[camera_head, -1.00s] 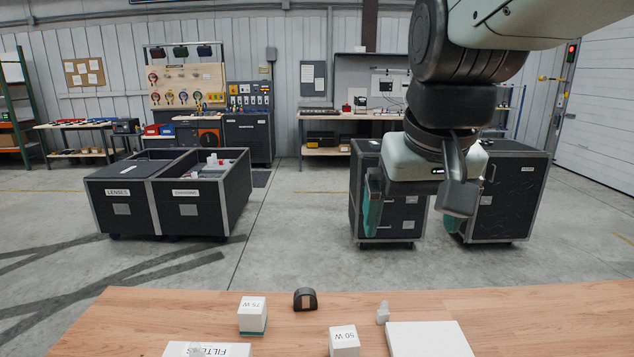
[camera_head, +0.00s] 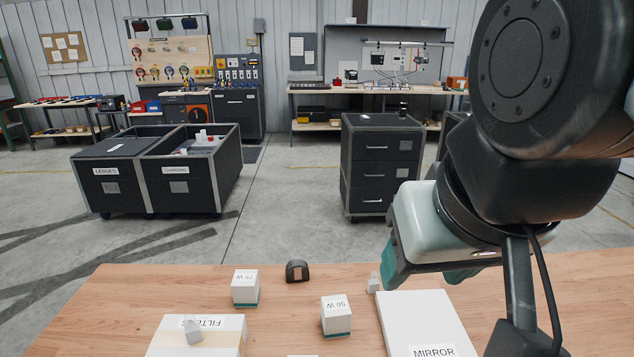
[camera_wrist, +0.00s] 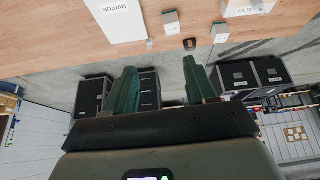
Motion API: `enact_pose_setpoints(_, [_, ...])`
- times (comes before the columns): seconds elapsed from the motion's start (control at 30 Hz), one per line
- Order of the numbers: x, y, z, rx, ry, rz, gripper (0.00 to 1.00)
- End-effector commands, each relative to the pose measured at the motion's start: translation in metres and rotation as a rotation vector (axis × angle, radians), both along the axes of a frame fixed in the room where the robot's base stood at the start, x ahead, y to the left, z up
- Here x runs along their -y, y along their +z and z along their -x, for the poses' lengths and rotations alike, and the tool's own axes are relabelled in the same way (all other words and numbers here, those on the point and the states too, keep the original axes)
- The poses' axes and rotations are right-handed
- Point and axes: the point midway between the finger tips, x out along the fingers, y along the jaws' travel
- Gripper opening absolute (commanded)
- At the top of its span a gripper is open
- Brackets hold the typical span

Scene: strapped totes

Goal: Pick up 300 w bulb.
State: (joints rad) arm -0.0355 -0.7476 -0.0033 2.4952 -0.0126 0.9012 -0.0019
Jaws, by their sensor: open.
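No box labelled 300 W can be read in any view. A white box marked 75 W (camera_head: 245,287) stands on the wooden table, left of centre in the head view. A white box marked 50 W (camera_head: 336,315) with a teal base stands nearer, to its right. The top edge of another pale thing (camera_head: 302,355) shows at the bottom border; its label is out of frame. My gripper (camera_head: 425,278) hangs at the right near the table's far edge. In the wrist view my gripper (camera_wrist: 160,66) has its green fingers wide apart with nothing between them.
A flat white MIRROR box (camera_head: 425,320) lies at the right of the table (camera_head: 110,310). A FILTERS box (camera_head: 225,335) with a small grey piece on top lies at the left. A small black object (camera_head: 297,270) stands near the far edge. Black cases (camera_head: 382,165) stand on the floor beyond.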

Motion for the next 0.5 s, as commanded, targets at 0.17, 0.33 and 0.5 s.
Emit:
enact_pose_setpoints(0.17, [0.000, -0.001, -0.003, -0.001, 0.008, 0.001, 0.56])
enact_pose_setpoints(0.33, [-0.003, -0.009, -0.036, 0.004, 0.103, 0.014, 0.56])
enact_pose_setpoints(0.5, [-0.007, -0.036, -0.101, 0.033, 0.277, 0.074, 0.56])
